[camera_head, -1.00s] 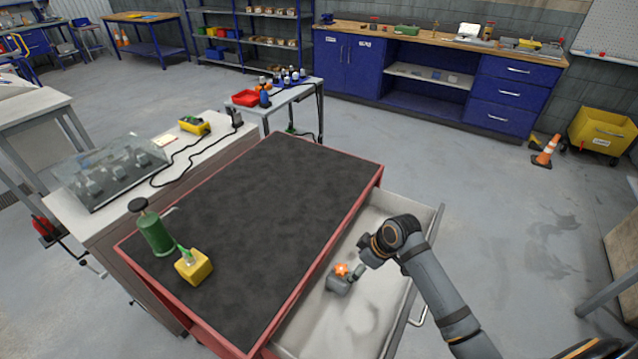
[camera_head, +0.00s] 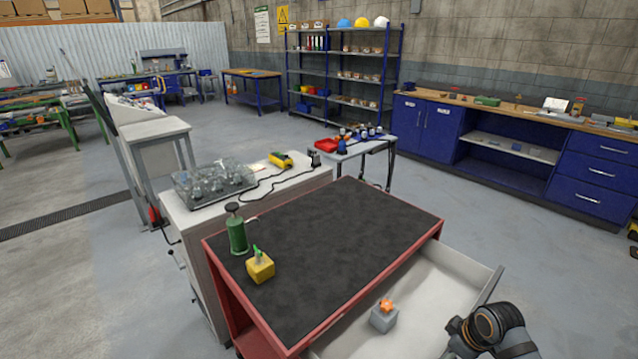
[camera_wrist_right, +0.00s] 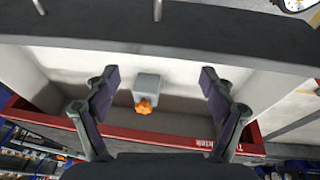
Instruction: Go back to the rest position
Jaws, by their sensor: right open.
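My right gripper (camera_wrist_right: 159,78) is open and empty in the wrist view, its two fingers spread wide. In the head view my right arm is at the lower right edge, over the right side of the open drawer (camera_head: 440,285). A grey block with an orange knob (camera_head: 384,317) stands in the drawer, left of my right arm and apart from it. The block also shows in the wrist view (camera_wrist_right: 147,88), between the fingers in the picture and beyond them. My left gripper is not in view.
The red-framed bench with a dark top (camera_head: 330,235) carries a green canister (camera_head: 237,236) and a yellow block (camera_head: 260,267) at its left. A white table (camera_head: 190,210) with a clear-covered case (camera_head: 215,184) stands behind. Open grey floor lies between the bench and the blue cabinets (camera_head: 430,130).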

